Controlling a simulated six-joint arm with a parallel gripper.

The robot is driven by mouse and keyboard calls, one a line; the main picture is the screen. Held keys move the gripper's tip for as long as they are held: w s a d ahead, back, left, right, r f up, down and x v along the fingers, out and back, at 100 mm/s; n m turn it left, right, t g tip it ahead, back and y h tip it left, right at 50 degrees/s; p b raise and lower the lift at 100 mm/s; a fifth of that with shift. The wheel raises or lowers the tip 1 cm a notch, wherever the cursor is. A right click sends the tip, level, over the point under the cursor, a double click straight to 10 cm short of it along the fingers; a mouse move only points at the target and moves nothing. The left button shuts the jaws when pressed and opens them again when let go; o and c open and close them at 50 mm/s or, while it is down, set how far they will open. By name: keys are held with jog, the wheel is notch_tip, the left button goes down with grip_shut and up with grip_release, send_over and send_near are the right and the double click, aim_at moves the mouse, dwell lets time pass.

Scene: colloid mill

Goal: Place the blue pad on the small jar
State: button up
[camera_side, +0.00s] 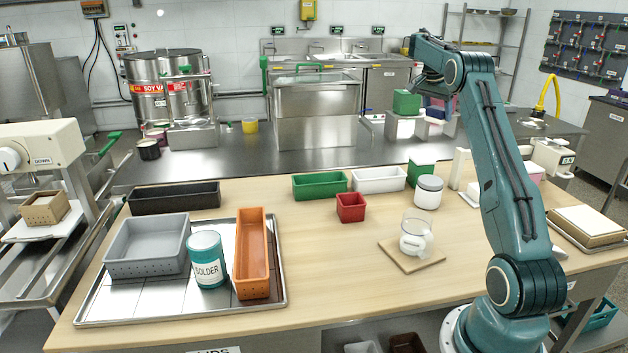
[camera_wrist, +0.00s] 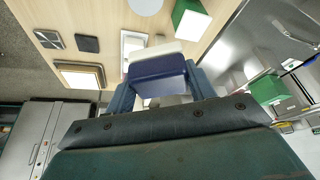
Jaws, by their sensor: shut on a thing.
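My gripper (camera_wrist: 161,86) is shut on the blue pad (camera_wrist: 158,66), a dark blue block with a pale strip along one edge, held between the two fingers in the wrist view. In the side view the blue pad (camera_side: 438,103) is partly hidden by my arm, high above the far edge of the wooden table. A white jar with a grey lid (camera_side: 428,192) stands upright on the table, below and apart from the pad. A clear glass vessel with white contents (camera_side: 415,238) stands on a wooden board nearer the front. I cannot tell which is the small jar.
A green box (camera_side: 421,173) stands close behind the white jar. A white bin (camera_side: 379,180), green bin (camera_side: 319,186) and red bin (camera_side: 351,207) are to its left. A metal tray (camera_side: 120,312) holds bins and a solder can (camera_side: 207,262). The table's front middle is clear.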

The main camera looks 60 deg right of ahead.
aim_at(443, 118)
jog(key=shift+s+d+r+m, duration=0.15)
jog(key=shift+s+d+m, duration=0.1)
jog(key=shift+s+m, duration=0.4)
jog(key=shift+s, duration=0.15)
jog(key=shift+d+f+g, duration=0.1)
jog(key=shift+f+g, duration=0.1)
jog(key=shift+g, duration=0.1)
jog(key=shift+s+f, duration=0.1)
jog(key=shift+f, duration=1.05)
notch_tip(443, 118, down, 12)
jog(key=shift+r, duration=0.2)
jog(key=shift+f, duration=0.15)
jog(key=shift+f, duration=2.7)
jog(key=shift+f, duration=0.1)
